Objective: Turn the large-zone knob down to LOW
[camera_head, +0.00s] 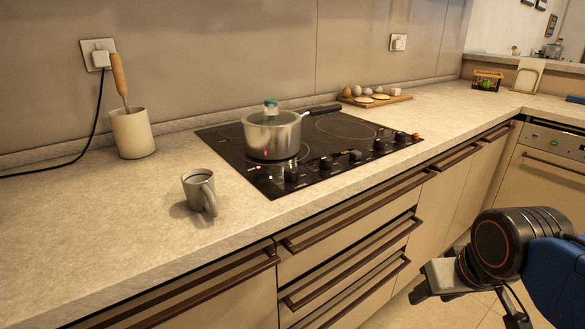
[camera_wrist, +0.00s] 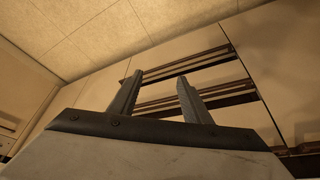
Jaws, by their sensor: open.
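A black glass cooktop (camera_head: 228,146) is set into the counter. A row of dark knobs runs along its front edge, including a left knob (camera_head: 291,173), a middle knob (camera_head: 325,163) and another knob (camera_head: 355,155) to its right. Their labels and settings are too small to read, so I cannot tell which is the large-zone knob. A lidded steel pot (camera_head: 272,136) stands on the cooktop behind the left knobs. My gripper is low at the right, in front of the cabinets and away from the knobs. In the wrist view my gripper (camera_wrist: 160,92) is open and empty, facing drawer fronts.
A grey mug (camera_head: 199,190) stands on the counter left of the cooktop. A utensil crock (camera_head: 132,133) is further left. A wooden board (camera_head: 375,100) with food lies behind the cooktop. Drawer handles (camera_head: 350,262) stick out below the counter. The front left counter is clear.

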